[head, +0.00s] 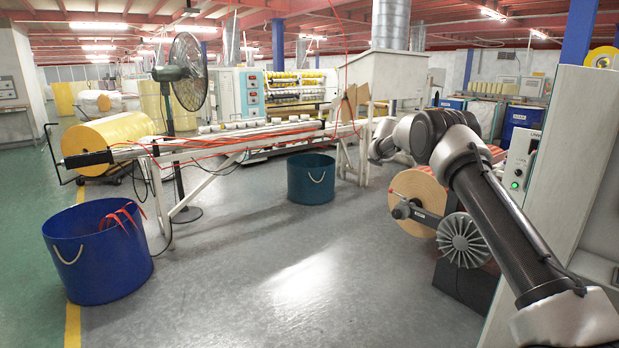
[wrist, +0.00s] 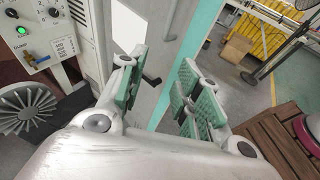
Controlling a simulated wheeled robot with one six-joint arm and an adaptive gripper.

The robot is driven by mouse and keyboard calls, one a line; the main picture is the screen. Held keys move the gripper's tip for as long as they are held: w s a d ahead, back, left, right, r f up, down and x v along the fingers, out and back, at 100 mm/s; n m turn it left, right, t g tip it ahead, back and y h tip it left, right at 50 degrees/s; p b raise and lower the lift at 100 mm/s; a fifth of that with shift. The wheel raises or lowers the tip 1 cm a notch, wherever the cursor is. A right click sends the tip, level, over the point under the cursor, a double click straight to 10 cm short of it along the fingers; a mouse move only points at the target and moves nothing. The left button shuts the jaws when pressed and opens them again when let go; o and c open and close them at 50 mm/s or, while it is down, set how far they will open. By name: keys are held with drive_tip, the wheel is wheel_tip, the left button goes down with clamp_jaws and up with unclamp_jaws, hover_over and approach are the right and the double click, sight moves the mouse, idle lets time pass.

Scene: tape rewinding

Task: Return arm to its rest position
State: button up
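My arm reaches in from the lower right of the head view and bends at the elbow, above a large tan roll (head: 418,200) on a machine. In the wrist view my gripper (wrist: 160,85) has its two green-padded fingers spread apart, with nothing between them. Beyond the fingers are a grey cabinet wall, a teal edge strip and a dark handle (wrist: 151,80). My gripper's fingers cannot be made out in the head view.
A control panel (head: 520,160) with a lit green button stands beside my arm; it also shows in the wrist view (wrist: 35,30). A finned grey disc (head: 463,240) sits below the arm.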

drive_tip(key=s+a+f+m+t+y, duration=0.1)
drive_tip(key=s+f+m+y, duration=0.25)
drive_tip(key=s+f, duration=0.45)
drive_tip(key=s+a+r+m+t+y, duration=0.3)
drive_tip(key=s, duration=1)
drive_tip(key=s+a+r+m+t+y, duration=0.3)
drive_tip(key=s+r, duration=0.1)
drive_tip(key=s, duration=0.9)
drive_tip(key=s+a+r+m+t+y, duration=0.3)
drive_tip(key=s+r+y, duration=0.1)
drive_tip(key=s, duration=1)
drive_tip(key=shift+m, duration=0.25)
